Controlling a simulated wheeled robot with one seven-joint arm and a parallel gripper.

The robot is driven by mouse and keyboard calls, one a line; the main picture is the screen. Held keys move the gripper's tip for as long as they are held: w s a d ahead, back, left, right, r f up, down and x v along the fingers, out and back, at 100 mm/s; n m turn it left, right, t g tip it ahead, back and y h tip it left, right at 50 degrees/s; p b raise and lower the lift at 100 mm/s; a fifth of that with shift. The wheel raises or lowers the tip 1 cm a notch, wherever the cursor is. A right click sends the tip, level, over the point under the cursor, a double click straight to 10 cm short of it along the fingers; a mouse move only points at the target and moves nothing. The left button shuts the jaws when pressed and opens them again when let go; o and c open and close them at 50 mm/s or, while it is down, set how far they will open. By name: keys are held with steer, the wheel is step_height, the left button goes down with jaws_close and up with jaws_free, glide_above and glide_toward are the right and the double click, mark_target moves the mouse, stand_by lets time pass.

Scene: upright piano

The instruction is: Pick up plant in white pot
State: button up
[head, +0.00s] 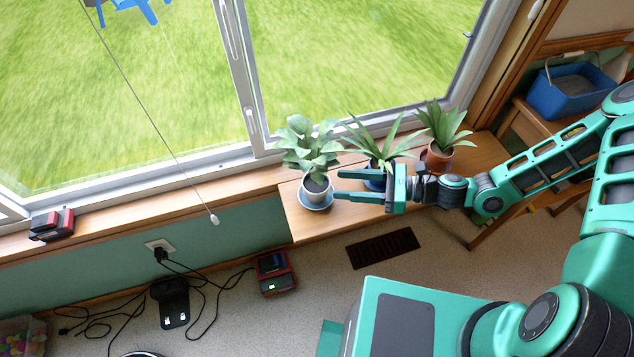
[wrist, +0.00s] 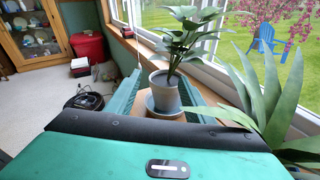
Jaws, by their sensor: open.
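The plant in the white pot (head: 316,188) stands upright on a blue saucer (head: 315,202) at the left end of a wooden bench below the window. Its broad green leaves (head: 306,146) spread above the pot. My gripper (head: 335,184) is open, its two fingers pointing left toward the pot, with the tips close to it. In the wrist view the pale pot (wrist: 164,92) shows ahead between the two green fingers. I cannot tell whether the fingers touch the pot.
A spiky plant in a blue pot (head: 375,180) stands right beside my gripper; its leaves (wrist: 285,100) fill the wrist view's right side. A plant in a terracotta pot (head: 437,158) stands farther right. The window (head: 250,110) is behind. Cables and a red charger (head: 275,272) lie on the floor.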

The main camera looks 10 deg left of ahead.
mark_target(319, 167)
steer(key=a+m, duration=0.1)
steer(key=w+a+r+m+t+y, duration=0.1)
steer(key=w+m+t, duration=0.1)
steer(key=shift+a+r+m+y, duration=0.3)
steer(key=shift+a+m+y, duration=0.1)
steer(key=a, duration=0.5)
steer(key=shift+w+a, duration=0.1)
steer(key=shift+w, duration=0.15)
steer(key=shift+w+a+f, duration=0.15)
steer(key=shift+a, duration=0.75)
steer(key=shift+w+a+f, duration=0.1)
steer(key=shift+a+f, duration=0.05)
steer(key=shift+a, duration=0.8)
steer(key=shift+w+a+f, duration=0.15)
steer(key=shift+a, duration=0.75)
jaws_close()
